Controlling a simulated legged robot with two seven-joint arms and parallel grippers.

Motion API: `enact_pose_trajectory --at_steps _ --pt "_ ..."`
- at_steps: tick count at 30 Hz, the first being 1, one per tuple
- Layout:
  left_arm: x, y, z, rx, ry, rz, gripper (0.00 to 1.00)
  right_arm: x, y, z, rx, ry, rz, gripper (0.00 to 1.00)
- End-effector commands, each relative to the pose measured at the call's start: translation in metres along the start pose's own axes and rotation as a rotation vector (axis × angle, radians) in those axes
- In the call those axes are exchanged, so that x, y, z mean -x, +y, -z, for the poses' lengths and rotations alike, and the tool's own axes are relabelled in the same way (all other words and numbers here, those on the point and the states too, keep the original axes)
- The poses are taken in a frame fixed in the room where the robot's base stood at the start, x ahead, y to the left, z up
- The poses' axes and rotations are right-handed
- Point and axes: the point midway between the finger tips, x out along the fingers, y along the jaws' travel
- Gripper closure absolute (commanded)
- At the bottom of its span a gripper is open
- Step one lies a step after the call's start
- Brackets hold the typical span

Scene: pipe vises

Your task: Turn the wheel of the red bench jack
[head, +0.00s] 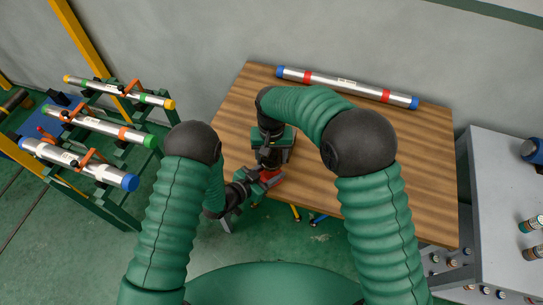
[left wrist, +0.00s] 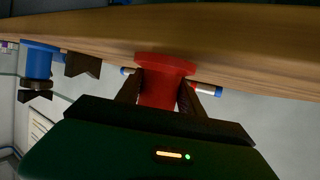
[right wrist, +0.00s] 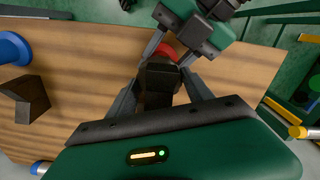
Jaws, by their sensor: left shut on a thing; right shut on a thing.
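The red bench jack (head: 270,176) is near the front left edge of the wooden table, partly covered by my grippers in the head view. In the left wrist view its red round flanged part (left wrist: 165,78) sits between the fingers of my left gripper (left wrist: 160,95), which is shut on it. My right gripper (right wrist: 158,95) comes from above and is shut on a dark block (right wrist: 160,78) beside the red part (right wrist: 170,50). I cannot tell which part is the wheel. My left gripper also shows in the right wrist view (right wrist: 180,48).
A blue jack (left wrist: 38,60) with a dark block (right wrist: 27,98) stands farther along the table (head: 420,180). A silver pipe (head: 345,86) with red bands lies at the table's back. A rack (head: 118,205) of pipes stands left, a grey cabinet (head: 490,180) right.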

Motion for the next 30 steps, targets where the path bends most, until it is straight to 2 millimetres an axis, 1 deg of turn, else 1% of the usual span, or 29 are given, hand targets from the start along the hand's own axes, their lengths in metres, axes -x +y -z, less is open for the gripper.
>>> enact_pose_trajectory --at_steps 1,7,19,20,24,30 --pt "0.0015 0.0 -0.0077 0.002 -0.02 0.002 1.0 -0.0007 0.0002 0.0001 0.016 0.0 -0.001 0.81" --pt "0.0014 0.0 -0.0077 0.002 -0.019 0.002 1.0 -0.0007 0.0002 0.0002 0.055 0.0 -0.001 0.81" --pt "0.0014 -0.0001 -0.0077 0.002 -0.019 0.002 1.0 -0.0007 0.0002 0.0002 0.059 0.0 -0.001 0.81" --pt "0.0014 -0.0001 -0.0077 0.002 -0.019 0.002 1.0 -0.0007 0.0002 0.0002 0.059 0.0 0.0 0.37" --pt "0.0014 -0.0001 -0.0077 0.002 -0.019 0.002 1.0 -0.0007 0.0001 0.0002 0.059 0.0 0.0 0.19" --pt "0.0014 0.0 -0.0077 0.002 -0.019 0.002 1.0 -0.0008 0.0 0.0001 0.059 0.0 0.0 0.19"
